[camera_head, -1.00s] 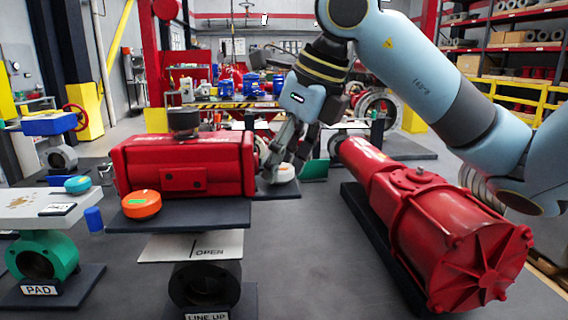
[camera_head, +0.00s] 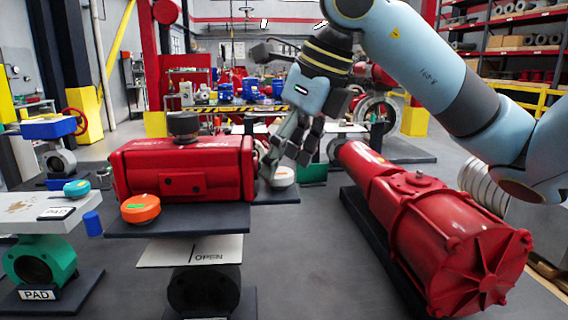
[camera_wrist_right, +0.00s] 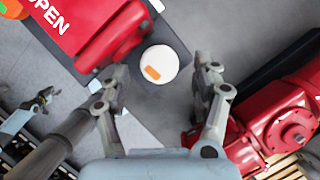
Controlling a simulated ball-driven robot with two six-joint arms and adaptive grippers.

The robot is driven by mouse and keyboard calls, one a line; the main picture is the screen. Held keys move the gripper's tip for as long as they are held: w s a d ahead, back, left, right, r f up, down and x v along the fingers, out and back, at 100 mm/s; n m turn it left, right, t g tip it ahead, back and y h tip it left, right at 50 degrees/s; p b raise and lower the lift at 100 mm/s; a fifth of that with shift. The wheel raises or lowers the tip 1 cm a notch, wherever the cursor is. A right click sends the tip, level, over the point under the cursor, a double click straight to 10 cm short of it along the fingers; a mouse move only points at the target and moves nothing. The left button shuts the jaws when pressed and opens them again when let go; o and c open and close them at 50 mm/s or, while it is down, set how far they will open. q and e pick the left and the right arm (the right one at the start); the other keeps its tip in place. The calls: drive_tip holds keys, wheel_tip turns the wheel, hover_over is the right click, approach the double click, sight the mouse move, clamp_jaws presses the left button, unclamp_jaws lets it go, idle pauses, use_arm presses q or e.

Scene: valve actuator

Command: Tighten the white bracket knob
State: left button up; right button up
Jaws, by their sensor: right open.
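The white knob (camera_head: 282,177) is a round white disc on a dark plate, just right of the red actuator box. In the right wrist view the white knob (camera_wrist_right: 159,64) carries an orange mark on its face. My right gripper (camera_head: 289,158) points down at it in the head view and hides part of it. In the wrist view my right gripper (camera_wrist_right: 160,72) is open, with one finger on each side of the knob and visible gaps. Nothing is between the fingers' grip. The height of the fingertips over the knob is unclear. My left gripper does not show in the head view.
The red actuator box (camera_head: 182,170) stands close left, with an orange knob (camera_head: 140,208) in front. A long red cylinder (camera_head: 436,222) lies right on a dark base. A pale bench (camera_head: 30,207) with a teal knob (camera_head: 76,188) stands far left. Floor between is clear.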

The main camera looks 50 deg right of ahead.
drive_tip(key=v, duration=0.6)
drive_tip(key=shift+r, duration=0.2)
drive_tip(key=shift+s, duration=0.15)
